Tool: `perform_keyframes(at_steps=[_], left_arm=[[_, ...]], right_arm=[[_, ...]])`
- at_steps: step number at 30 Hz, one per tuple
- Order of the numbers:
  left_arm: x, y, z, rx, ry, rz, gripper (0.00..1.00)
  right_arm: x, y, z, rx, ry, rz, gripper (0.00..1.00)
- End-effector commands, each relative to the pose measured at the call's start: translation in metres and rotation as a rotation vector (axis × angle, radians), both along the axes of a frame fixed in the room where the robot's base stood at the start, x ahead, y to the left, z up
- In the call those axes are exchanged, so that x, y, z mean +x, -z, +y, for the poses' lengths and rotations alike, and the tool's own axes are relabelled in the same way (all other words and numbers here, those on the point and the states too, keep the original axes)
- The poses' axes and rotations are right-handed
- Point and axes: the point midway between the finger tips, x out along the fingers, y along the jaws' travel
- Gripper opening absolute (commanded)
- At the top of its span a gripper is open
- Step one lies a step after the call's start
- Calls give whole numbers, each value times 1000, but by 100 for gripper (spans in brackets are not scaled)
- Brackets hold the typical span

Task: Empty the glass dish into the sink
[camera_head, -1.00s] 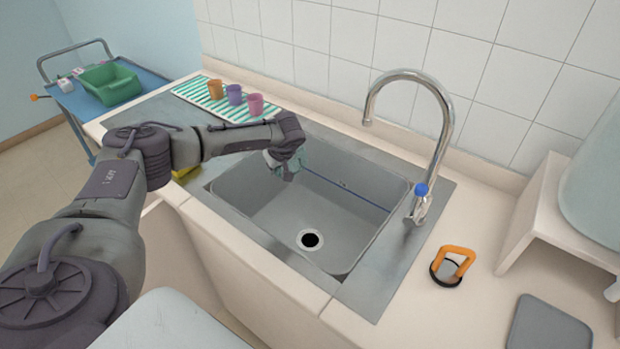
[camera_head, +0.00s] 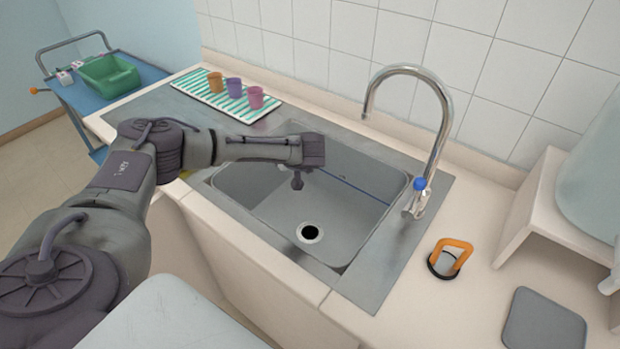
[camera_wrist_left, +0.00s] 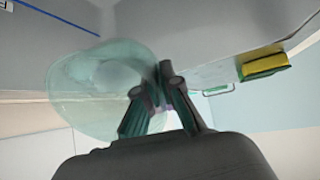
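The glass dish (camera_wrist_left: 90,95) is a pale teal, see-through round dish in the left wrist view. My left gripper (camera_wrist_left: 158,88) has its fingers close together on the dish's rim, and the dish sticks out to the left of them, tilted. In the head view my left gripper (camera_head: 298,181) is over the left part of the sink (camera_head: 275,213), pointing down. The dish is hidden or cannot be made out there. I cannot tell whether it holds anything. The sink's dark drain (camera_head: 310,233) is clear. My right gripper is not in view.
The tall faucet (camera_head: 440,120) stands at the sink's right. Orange, purple and pink cups (camera_head: 234,88) stand on a striped mat (camera_head: 190,83) behind left. An orange-handled object (camera_head: 450,258) lies on the right counter. A yellow-green sponge (camera_wrist_left: 262,62) shows in the wrist view.

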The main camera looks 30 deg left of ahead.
Motion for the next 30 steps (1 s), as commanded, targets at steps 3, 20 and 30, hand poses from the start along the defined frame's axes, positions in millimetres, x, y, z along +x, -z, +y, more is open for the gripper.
perform_keyframes(at_steps=[3, 20, 30], left_arm=[[0, -2, -1, 27, 1, -10, 0], [-1, -10, -5, 168, 0, -55, 0], [-1, -12, -6, 195, 0, -64, 0]], right_arm=[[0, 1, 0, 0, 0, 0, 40], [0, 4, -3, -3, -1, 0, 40], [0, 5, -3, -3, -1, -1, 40]])
